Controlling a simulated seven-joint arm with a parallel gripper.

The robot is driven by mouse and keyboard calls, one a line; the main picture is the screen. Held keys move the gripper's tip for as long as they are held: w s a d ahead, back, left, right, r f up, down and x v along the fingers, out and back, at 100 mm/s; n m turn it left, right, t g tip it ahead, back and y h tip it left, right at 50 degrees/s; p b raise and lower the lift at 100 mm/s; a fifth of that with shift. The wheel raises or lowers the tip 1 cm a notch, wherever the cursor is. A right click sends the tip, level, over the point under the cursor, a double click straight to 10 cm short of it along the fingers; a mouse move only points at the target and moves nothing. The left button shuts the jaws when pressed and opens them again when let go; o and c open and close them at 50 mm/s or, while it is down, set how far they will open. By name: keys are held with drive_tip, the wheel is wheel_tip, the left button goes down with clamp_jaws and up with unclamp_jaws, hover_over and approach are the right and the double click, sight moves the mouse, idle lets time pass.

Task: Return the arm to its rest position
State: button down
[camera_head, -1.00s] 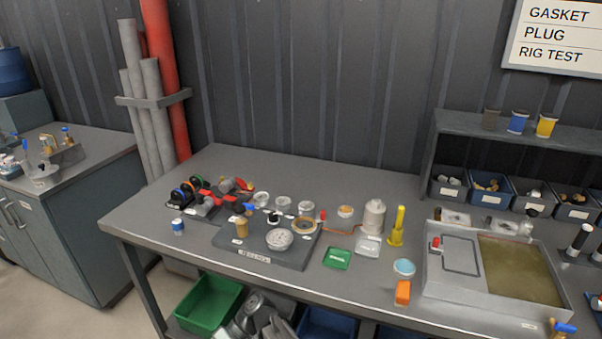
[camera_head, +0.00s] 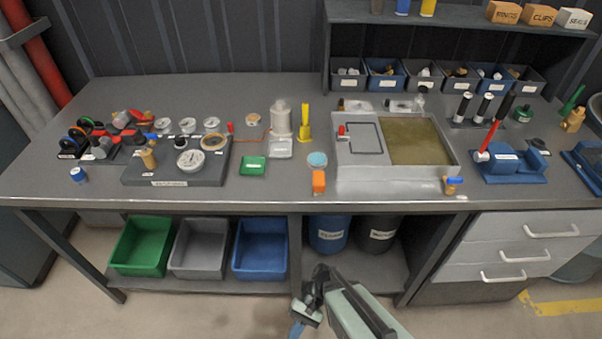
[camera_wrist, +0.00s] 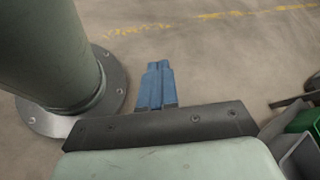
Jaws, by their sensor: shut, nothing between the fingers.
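My gripper (camera_head: 297,329) is low in front of the workbench in the head view, below the tabletop and apart from it. My arm comes in from the bottom edge, and part of the gripper is cut off by the frame. In the wrist view my gripper (camera_wrist: 157,66) shows as blue fingers pressed together over bare floor. It is shut with nothing between the fingers. My own green column stands at the left of the wrist view.
The workbench (camera_head: 270,97) carries a gauge board (camera_head: 215,170), a test tank (camera_head: 400,182) and a blue vise-like fixture (camera_head: 515,172). A green bin (camera_head: 140,247), a grey bin and a blue bin (camera_head: 260,249) sit on the lower shelf. Drawers (camera_head: 530,240) stand at the right.

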drive_tip(key=s+d+f+t+h, duration=0.1)
drive_tip(key=d+f+h, duration=0.1)
drive_tip(key=d, duration=0.4)
drive_tip(key=s+d+f+n+t+h, duration=0.1)
drive_tip(key=d+f+h, duration=0.1)
drive_tip(key=d+f, duration=0.2)
drive_tip(key=s+d+f+t+h, duration=0.1)
drive_tip(key=d+f, duration=0.3)
drive_tip(key=d, duration=0.5)
drive_tip(key=shift+s+d+h, duration=0.2)
drive_tip(key=shift+d+h, duration=0.1)
drive_tip(key=shift+h, duration=0.5)
drive_tip(key=c, duration=1.8)
unclamp_jaws()
drive_tip(key=shift+r, duration=0.1)
drive_tip(key=shift+c, duration=0.2)
idle(1.0)
